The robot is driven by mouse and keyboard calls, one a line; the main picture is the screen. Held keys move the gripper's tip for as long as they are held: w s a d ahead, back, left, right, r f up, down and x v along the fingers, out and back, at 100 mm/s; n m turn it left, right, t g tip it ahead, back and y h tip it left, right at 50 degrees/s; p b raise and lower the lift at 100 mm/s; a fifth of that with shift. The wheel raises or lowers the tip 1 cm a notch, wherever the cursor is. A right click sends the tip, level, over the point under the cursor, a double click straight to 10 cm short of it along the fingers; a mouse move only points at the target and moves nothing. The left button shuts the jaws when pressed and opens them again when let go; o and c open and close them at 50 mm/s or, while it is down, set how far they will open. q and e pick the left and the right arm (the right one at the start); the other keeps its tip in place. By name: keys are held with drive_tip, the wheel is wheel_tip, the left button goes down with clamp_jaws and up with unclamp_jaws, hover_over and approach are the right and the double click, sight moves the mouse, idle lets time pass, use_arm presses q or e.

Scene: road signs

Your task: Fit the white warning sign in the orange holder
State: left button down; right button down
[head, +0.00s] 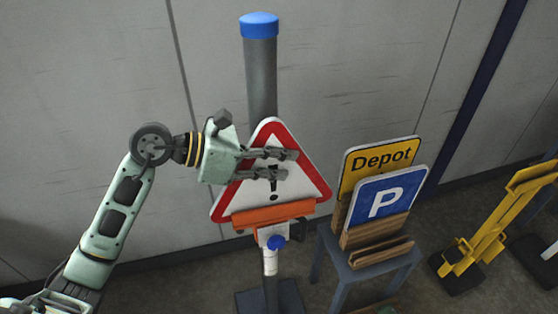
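The white warning sign (297,187) is a triangle with a red border and a black exclamation mark. It stands upright with its lower edge at the orange holder (273,212), which is fixed to a grey post with a blue cap. Whether the edge is fully inside the holder cannot be told. My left gripper (286,164) comes in from the left across the sign's face. Its two fingers are apart, one above the other, with nothing visible gripped between them. They hide part of the exclamation mark. My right gripper is not in view.
A grey stool (347,272) right of the post bears a wooden rack with a yellow Depot sign (352,165) and a blue P sign (412,191). A yellow stand (490,228) is at the far right. A grey wall (340,60) runs behind.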

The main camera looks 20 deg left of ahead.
use_arm(q)
drive_tip(key=shift+f+b, duration=0.15)
drive_tip(key=shift+b, duration=0.2)
drive_tip(key=c, duration=2.5)
unclamp_jaws()
drive_tip(key=o, duration=0.6)
drive_tip(key=shift+o, duration=0.2)
drive_tip(key=shift+f, duration=0.15)
drive_tip(key=v, duration=1.2)
